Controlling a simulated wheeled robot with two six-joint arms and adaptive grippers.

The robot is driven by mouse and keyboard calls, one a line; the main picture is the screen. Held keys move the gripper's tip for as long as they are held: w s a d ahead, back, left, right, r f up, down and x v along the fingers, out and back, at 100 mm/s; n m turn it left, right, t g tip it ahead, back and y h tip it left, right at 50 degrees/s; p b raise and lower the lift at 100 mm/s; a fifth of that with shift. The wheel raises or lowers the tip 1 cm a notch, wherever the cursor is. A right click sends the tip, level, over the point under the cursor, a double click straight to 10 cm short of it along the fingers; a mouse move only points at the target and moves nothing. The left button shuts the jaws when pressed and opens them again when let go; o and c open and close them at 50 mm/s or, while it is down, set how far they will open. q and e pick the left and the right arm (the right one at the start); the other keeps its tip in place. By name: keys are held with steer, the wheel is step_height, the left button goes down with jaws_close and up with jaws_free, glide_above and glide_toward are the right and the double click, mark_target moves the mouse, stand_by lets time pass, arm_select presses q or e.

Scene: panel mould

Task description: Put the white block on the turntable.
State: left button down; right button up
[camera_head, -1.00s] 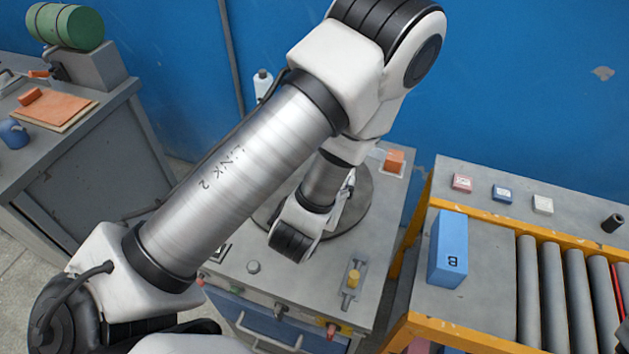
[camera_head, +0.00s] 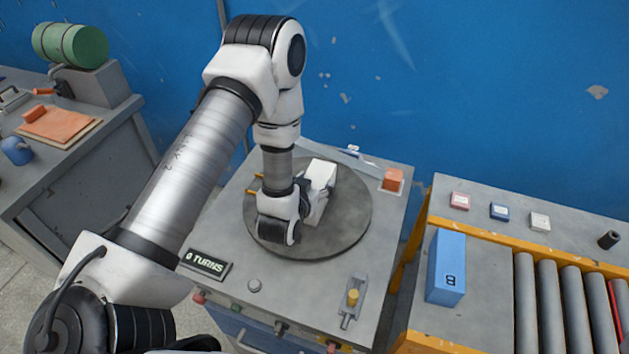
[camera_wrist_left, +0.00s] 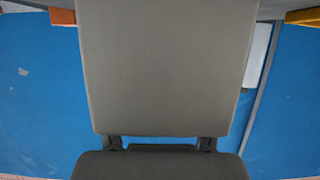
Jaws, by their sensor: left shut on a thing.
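The white block (camera_head: 320,175) is over the round grey turntable (camera_head: 345,225) in the head view, partly hidden behind my left wrist. My left gripper (camera_head: 306,188) is shut on it, with its fingers mostly hidden. In the left wrist view, a broad face of the block (camera_wrist_left: 165,65) looks grey in shade and fills the middle, held at the gripper (camera_wrist_left: 161,143). I cannot tell whether the block touches the turntable. My right gripper is not in view.
The turntable's cabinet has a "0 TURNS" display (camera_head: 207,264), a yellow-knobbed slider (camera_head: 353,297) and an orange block (camera_head: 392,179) at its back right. A blue block (camera_head: 447,267) stands beside the rollers (camera_head: 550,300) at right. The turntable's right part is clear.

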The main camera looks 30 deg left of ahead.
arm_select(q)
steer(key=shift+s, duration=0.1)
steer(key=shift+c, duration=0.9)
jaws_free()
steer(key=shift+f, duration=0.1)
steer(key=shift+r, duration=0.2)
steer(key=shift+s+d, duration=0.15)
steer(key=shift+s, duration=0.1)
steer(key=b+v, duration=0.1)
steer(key=v, duration=0.5)
steer(key=p+v, duration=0.5)
steer(key=p, duration=0.1)
steer(key=shift+s+r, duration=0.1)
steer(key=shift+s, duration=0.15)
